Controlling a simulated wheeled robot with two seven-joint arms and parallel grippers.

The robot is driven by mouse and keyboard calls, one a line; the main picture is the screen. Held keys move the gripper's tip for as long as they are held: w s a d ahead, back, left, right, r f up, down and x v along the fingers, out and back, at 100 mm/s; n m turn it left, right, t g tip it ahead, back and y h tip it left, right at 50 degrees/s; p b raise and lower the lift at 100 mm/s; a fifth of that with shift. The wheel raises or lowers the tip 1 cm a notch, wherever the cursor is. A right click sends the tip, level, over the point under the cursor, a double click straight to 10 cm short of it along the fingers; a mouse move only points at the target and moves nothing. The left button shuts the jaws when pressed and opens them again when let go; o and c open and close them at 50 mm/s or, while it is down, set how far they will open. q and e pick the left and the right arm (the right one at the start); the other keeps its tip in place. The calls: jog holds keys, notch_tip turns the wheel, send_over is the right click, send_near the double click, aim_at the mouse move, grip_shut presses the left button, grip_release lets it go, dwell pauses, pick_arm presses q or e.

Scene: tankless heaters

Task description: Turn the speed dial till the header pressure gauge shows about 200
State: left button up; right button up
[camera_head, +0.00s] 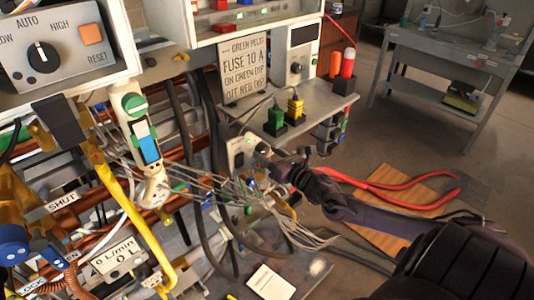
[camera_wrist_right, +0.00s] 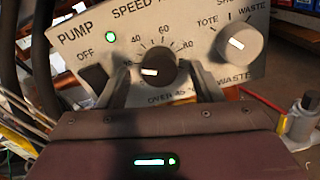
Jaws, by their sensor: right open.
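The speed dial (camera_wrist_right: 158,67) is a black round knob with a white pointer on a pale pump panel (camera_wrist_right: 88,58). Its pointer faces left, below the first 40 mark. My right gripper (camera_wrist_right: 160,84) is open, with one finger on each side of the dial; I cannot tell whether they touch it. In the head view, the right gripper (camera_head: 272,160) is at the front of the small pump box (camera_head: 238,151), and the dial is hidden or too small to make out there. I cannot make out a header pressure gauge or my left gripper in either view.
On the pump panel are a lit green lamp (camera_wrist_right: 111,37) and a tote/waste knob (camera_wrist_right: 239,42). Loose wires (camera_head: 230,195) hang beside the right gripper. A shelf (camera_head: 340,103) with green and yellow plugs is above it. Open floor (camera_head: 410,150) lies to the right.

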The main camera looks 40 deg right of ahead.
jog(key=shift+w+a, duration=0.1)
jog(key=shift+w, duration=0.55)
jog(key=shift+c, duration=0.5)
jog(key=c, duration=0.9)
